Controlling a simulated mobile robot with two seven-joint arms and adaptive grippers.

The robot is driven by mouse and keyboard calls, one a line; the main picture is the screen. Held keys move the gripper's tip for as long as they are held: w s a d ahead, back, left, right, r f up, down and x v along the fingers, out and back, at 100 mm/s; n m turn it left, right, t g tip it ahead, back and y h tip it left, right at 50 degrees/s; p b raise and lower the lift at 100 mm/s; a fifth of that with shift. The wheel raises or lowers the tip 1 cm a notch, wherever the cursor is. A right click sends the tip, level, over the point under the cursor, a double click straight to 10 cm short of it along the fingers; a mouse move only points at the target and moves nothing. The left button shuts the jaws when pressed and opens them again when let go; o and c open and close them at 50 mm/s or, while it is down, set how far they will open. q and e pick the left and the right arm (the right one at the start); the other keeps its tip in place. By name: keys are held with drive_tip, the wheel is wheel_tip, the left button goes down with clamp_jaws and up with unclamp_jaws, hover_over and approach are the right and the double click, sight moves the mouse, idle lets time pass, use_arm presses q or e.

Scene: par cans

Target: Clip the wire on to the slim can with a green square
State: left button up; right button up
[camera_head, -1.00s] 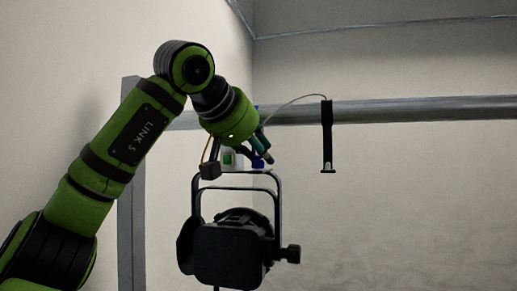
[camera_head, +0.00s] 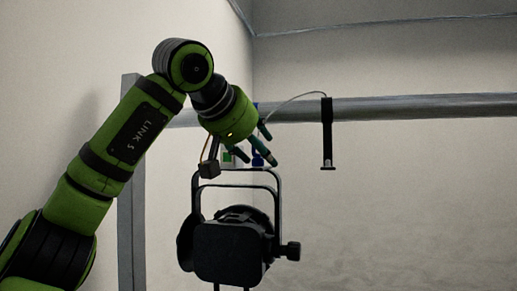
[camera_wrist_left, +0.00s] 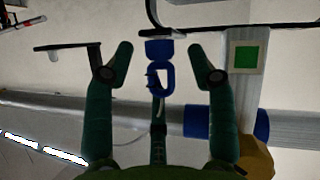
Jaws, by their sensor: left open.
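The can (camera_head: 230,250) is a black lamp hanging in a black yoke below the pipe. My left gripper (camera_head: 252,155) is open just above the yoke. In the left wrist view its fingers (camera_wrist_left: 160,68) stand apart on both sides of a blue clip (camera_wrist_left: 160,78), not touching it. The clip meets black metal at its top; I cannot tell whether it is hooked around it. The pale wire (camera_head: 293,97) arcs rightward to the pipe. My right gripper is out of view.
A grey pipe (camera_head: 400,107) runs across the back. A black strip (camera_head: 327,135) hangs from it to the right. A grey post (camera_head: 131,200) stands behind my left arm. The space right of the lamp is clear.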

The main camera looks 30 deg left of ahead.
use_arm(q)
drive_tip(key=v, duration=1.1)
drive_tip(key=shift+s, duration=0.4)
drive_tip(key=shift+r, duration=0.1)
idle(0.9)
